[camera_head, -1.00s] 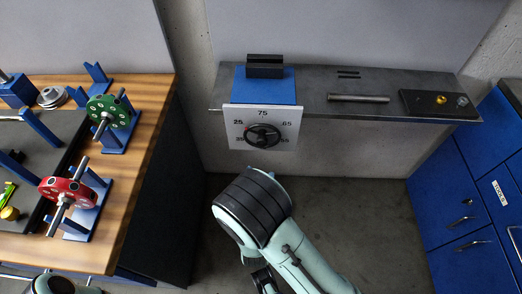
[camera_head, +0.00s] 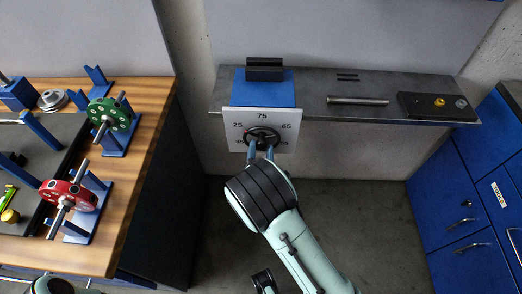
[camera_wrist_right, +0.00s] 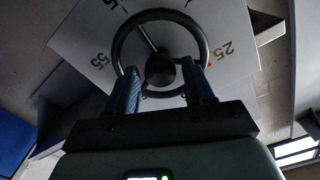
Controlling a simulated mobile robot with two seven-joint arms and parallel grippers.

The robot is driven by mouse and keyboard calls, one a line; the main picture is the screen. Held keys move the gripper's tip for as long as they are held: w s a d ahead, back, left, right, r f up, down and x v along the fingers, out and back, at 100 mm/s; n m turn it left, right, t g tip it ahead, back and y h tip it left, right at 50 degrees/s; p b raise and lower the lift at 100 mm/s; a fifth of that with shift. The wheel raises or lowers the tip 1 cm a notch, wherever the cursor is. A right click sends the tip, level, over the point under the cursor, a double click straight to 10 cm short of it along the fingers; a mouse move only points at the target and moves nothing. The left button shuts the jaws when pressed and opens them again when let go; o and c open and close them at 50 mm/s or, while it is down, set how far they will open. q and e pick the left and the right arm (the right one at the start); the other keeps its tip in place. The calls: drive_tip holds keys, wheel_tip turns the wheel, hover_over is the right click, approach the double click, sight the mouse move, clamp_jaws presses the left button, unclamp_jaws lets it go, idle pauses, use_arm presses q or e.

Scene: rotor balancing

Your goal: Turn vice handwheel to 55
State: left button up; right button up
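The vice (camera_head: 265,88) has a blue body and a black top jaw on the grey wall bench. Its white dial plate (camera_head: 237,115) reads 25, 75, 65 and 55, with one lower-left number partly covered. The black handwheel (camera_head: 262,133) is in front of the plate; in the wrist view the wheel (camera_wrist_right: 118,38) fills the upper middle, with a small red mark near 25. My right gripper (camera_head: 261,150) is at the wheel's lower part. In the wrist view its blue fingers (camera_wrist_right: 160,75) are apart, either side of the hub; contact is unclear. My left gripper is out of view.
A metal rod (camera_head: 357,100) and a dark block with small fittings (camera_head: 437,106) lie on the bench (camera_head: 310,92). A wooden table (camera_head: 150,115) at left holds green (camera_head: 108,115) and red rotors (camera_head: 68,194). Blue drawers (camera_head: 465,215) stand at right.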

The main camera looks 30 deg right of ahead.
drive_tip(key=c, duration=0.7)
drive_tip(key=shift+n, duration=0.3)
